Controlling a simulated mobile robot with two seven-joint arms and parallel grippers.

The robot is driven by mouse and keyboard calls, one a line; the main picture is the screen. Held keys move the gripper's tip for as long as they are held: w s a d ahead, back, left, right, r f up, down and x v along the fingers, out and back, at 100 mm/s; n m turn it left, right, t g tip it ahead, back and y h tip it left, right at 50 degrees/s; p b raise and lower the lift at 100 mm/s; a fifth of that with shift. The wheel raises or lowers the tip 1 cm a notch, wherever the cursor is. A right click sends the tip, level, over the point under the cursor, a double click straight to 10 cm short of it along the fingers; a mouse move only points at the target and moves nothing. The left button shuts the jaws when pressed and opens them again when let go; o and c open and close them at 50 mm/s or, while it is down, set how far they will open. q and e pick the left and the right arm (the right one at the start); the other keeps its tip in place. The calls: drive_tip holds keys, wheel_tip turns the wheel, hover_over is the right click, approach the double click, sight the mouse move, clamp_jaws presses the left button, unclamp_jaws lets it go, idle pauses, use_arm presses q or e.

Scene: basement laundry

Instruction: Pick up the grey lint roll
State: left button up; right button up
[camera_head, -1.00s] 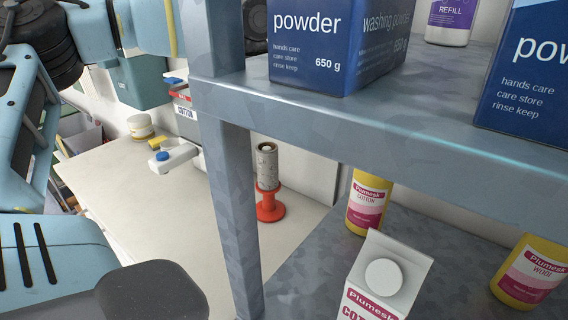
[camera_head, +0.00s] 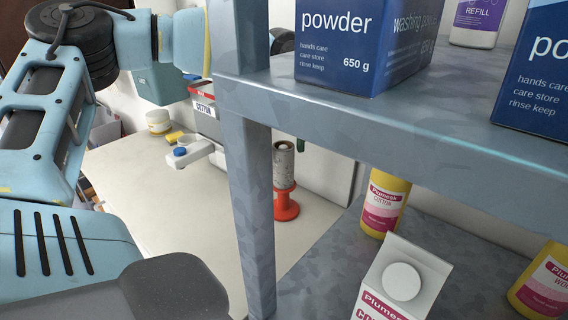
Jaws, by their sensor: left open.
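The grey lint roll (camera_head: 283,166) stands upright on a red-orange stand (camera_head: 287,205) on the pale worktop, just right of the shelf post. My left arm comes in from the left across the top and passes behind the post. A dark part that seems to belong to my left gripper (camera_head: 283,41) shows between the post and the blue powder box, above the roll and apart from it. Its fingertips are hard to make out behind the shelf. The left gripper is open, and nothing shows held in it. My right gripper is not in view.
The metal shelf post (camera_head: 252,210) stands close in front. The upper shelf holds the blue powder box (camera_head: 335,60); yellow bottles (camera_head: 384,205) and a white carton (camera_head: 400,285) stand lower. A white blue-knobbed object (camera_head: 195,150) and a jar (camera_head: 158,121) are left of the roll.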

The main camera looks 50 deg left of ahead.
use_arm(q)
drive_tip(key=shift+f, duration=0.85)
drive_tip(key=shift+c, duration=0.2)
drive_tip(key=c, duration=1.2)
drive_tip(key=shift+r, duration=0.15)
drive_tip(key=shift+c, duration=0.3)
wheel_tip(320, 180, up, 11)
drive_tip(key=s+d, duration=0.2)
drive_tip(key=s, duration=1.6)
drive_tip(key=shift+r+p, duration=0.4)
